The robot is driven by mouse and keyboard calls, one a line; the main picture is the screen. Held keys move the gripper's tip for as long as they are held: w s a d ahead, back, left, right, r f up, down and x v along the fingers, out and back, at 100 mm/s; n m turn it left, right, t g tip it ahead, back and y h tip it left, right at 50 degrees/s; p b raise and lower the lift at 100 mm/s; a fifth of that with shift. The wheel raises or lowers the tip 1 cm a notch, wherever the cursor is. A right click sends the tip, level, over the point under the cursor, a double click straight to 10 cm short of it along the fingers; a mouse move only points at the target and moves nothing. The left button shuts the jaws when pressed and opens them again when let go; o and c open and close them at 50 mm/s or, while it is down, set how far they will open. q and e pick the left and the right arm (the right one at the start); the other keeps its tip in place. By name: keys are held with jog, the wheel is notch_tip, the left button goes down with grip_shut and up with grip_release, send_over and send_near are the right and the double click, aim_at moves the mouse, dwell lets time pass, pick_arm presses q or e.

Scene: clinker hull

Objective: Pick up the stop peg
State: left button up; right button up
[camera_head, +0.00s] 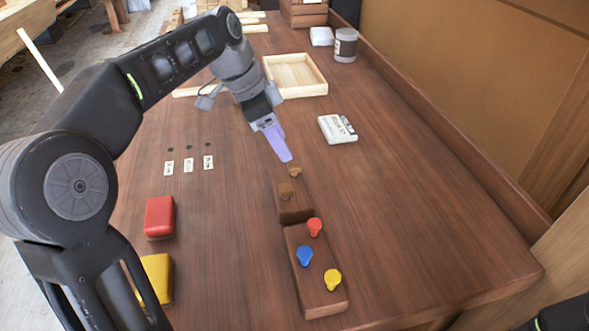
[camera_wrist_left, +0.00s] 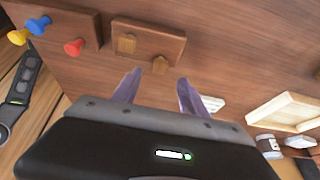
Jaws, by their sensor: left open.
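Two small light-brown wooden pegs stand at a dark wooden block (camera_head: 294,208). One peg (camera_head: 287,191) is on the block's top, and the other peg (camera_head: 295,171) is at its far edge. No label shows which is the stop peg. In the left wrist view the pegs are the top one (camera_wrist_left: 127,43) and the edge one (camera_wrist_left: 160,65). My left gripper (camera_head: 282,150), with purple fingers, is open and empty just beyond the block. In the left wrist view the edge peg appears ahead of the gap between its fingertips (camera_wrist_left: 156,79).
A nearer block (camera_head: 316,298) carries a red peg (camera_head: 314,227), a blue peg (camera_head: 304,255) and a yellow peg (camera_head: 332,279). Red (camera_head: 160,216) and yellow (camera_head: 156,278) boxes stand left. A shallow wooden tray (camera_head: 322,82) is at the back.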

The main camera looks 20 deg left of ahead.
aim_at(293, 164)
pick_arm(q)
jog(key=shift+x, duration=0.85)
jog(key=shift+x, duration=2.65)
jog(key=shift+s, duration=0.1)
jog(key=shift+c, duration=0.5)
grip_shut()
